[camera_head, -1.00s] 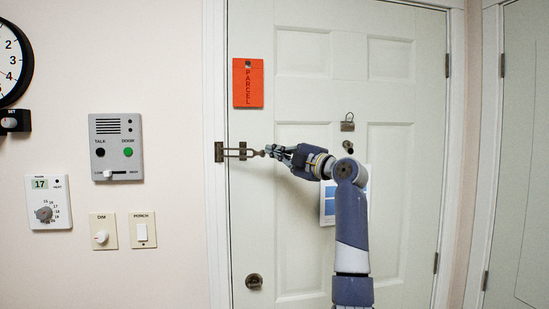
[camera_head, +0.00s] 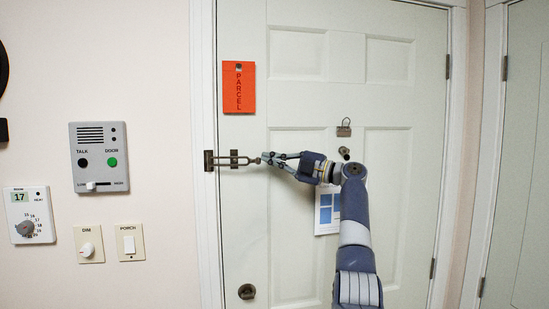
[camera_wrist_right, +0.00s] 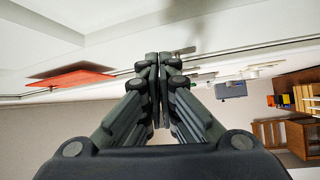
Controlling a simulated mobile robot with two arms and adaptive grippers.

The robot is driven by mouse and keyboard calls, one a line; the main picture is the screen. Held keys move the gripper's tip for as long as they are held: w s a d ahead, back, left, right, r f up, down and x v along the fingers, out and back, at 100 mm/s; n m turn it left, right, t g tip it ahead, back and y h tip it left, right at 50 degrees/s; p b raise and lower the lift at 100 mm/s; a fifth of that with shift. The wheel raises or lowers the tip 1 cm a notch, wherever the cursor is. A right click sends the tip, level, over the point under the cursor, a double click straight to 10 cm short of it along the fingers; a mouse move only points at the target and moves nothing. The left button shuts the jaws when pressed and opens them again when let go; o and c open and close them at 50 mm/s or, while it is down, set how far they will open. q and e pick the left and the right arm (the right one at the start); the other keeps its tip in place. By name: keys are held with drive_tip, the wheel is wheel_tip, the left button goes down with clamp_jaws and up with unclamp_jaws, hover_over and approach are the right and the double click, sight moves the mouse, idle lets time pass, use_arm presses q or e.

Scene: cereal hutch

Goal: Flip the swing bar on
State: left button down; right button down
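The swing bar (camera_head: 240,161) is a dark metal loop at the left edge of the pale door (camera_head: 295,235). It reaches right from a plate (camera_head: 209,161) on the door frame, past a small plate on the door. My right gripper (camera_head: 267,158) is at the bar's right, knobbed end. I cannot tell whether it touches the knob. In the right wrist view my right gripper (camera_wrist_right: 158,58) has its fingers together, with nothing clearly between them. A blurred brownish piece lies just beyond the fingertips. My left gripper is not in view.
An orange parcel tag (camera_head: 238,87) hangs above the bar. A latch (camera_head: 343,128), a round fitting below it and a blue-white paper (camera_head: 328,213) are on the door near my forearm. An intercom (camera_head: 99,157), thermostat (camera_head: 29,215) and switches are on the left wall.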

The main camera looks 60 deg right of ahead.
drive_tip(key=shift+w+a+f, duration=0.1)
drive_tip(key=shift+w+f, duration=0.05)
drive_tip(key=shift+f, duration=0.05)
idle(0.3)
drive_tip(key=s+f, duration=0.1)
drive_tip(key=s, duration=1.1)
drive_tip(key=shift+d+f, duration=0.35)
drive_tip(key=shift+d, duration=0.1)
